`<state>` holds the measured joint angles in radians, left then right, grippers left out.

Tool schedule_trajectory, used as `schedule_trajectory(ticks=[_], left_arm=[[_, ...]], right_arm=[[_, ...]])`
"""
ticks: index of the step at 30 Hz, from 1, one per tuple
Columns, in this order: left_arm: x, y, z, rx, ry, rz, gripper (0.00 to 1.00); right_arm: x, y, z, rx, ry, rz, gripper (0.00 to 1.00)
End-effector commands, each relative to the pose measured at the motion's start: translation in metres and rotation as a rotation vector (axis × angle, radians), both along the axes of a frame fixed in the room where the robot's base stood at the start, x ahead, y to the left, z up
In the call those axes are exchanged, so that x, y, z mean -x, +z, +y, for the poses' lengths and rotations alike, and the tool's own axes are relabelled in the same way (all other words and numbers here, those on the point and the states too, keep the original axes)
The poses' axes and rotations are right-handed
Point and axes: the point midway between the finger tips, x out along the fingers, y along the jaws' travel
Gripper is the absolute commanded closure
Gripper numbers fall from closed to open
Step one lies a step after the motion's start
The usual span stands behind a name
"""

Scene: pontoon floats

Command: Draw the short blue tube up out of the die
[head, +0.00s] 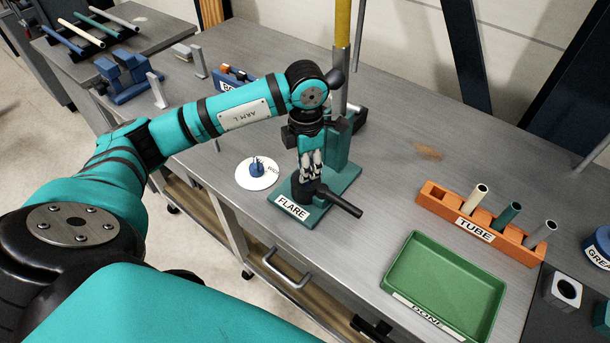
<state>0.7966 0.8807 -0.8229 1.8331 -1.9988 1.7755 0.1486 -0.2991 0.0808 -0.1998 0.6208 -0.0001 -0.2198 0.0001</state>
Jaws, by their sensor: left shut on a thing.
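My left gripper (311,171) points straight down over the dark die (304,190) of the green flare stand (290,208). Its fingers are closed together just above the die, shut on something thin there. The short blue tube itself cannot be made out; the fingers and die hide the place where it stands. A dark handle (343,205) sticks out from the die to the lower right. The stand carries a FLARE label and a column behind the gripper. My right gripper is not in view.
A white disc (247,182) with a small blue cone stands left of the stand. An orange TUBE rack (430,200) holds three tubes at the right. An empty green DONE tray (440,285) lies in front of it. Bare bench lies between stand and rack.

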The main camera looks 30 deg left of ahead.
Motion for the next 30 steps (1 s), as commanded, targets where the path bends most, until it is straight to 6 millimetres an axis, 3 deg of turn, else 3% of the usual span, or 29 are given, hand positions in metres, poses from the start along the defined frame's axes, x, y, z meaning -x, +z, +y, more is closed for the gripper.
schedule_trajectory(ticks=[30], left_arm=[[0.000,0.037,0.000,0.000,0.000,0.000,1.00]], right_arm=[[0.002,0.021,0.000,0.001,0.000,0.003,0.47]])
